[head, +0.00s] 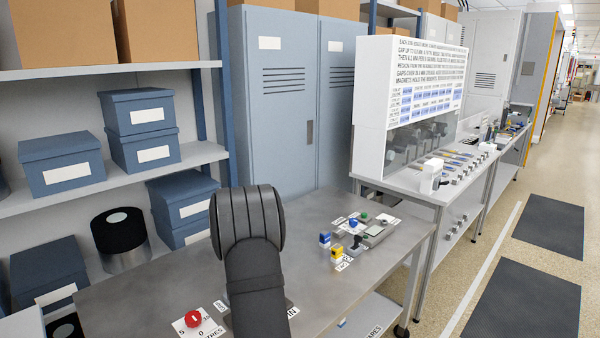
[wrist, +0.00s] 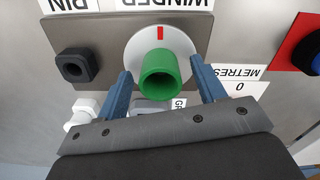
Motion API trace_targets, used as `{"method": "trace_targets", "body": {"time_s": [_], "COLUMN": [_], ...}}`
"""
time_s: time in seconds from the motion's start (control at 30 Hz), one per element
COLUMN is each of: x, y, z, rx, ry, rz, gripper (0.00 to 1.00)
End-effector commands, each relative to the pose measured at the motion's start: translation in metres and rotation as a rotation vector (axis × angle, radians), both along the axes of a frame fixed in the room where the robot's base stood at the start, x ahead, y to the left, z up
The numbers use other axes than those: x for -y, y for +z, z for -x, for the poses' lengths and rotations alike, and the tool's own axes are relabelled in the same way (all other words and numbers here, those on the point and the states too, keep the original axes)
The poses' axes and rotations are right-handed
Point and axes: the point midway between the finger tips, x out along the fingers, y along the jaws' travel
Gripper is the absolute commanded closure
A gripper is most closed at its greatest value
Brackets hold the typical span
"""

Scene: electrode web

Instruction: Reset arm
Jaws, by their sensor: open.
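My gripper (wrist: 161,70) is open in the wrist view, with its two blue fingers apart on either side of a green cylindrical knob (wrist: 160,84). Gaps show between the fingers and the knob, and nothing is held. The knob stands on a white round dial (wrist: 183,44) with a red mark, on a dark grey plate (wrist: 110,38) under a WINDER label. In the head view my dark arm reaches over the steel bench (head: 130,295) and hides the gripper and the green knob.
A black square knob (wrist: 76,67) sits left of the dial. A red part (wrist: 290,48) is at right, by a METRES label (wrist: 238,75). In the head view, a red knob (head: 193,318), a yellow block (head: 336,250) and a blue block (head: 325,239) stand on the bench near the arm.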

Motion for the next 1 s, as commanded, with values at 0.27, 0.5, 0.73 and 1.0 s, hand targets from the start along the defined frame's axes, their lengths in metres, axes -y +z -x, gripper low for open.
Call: {"method": "trace_targets", "body": {"time_s": [0.27,0.5,0.73,1.0], "x": [0.000,0.000,0.000,0.000], "y": [0.028,0.036,0.036,0.014], "z": [-0.001,0.000,0.000,0.000], "rx": [0.003,0.000,0.000,-0.003], "ry": [0.000,0.000,0.000,0.000], "rz": [-0.001,0.000,0.000,0.001], "gripper": [0.37,0.37,0.37,0.37]}}
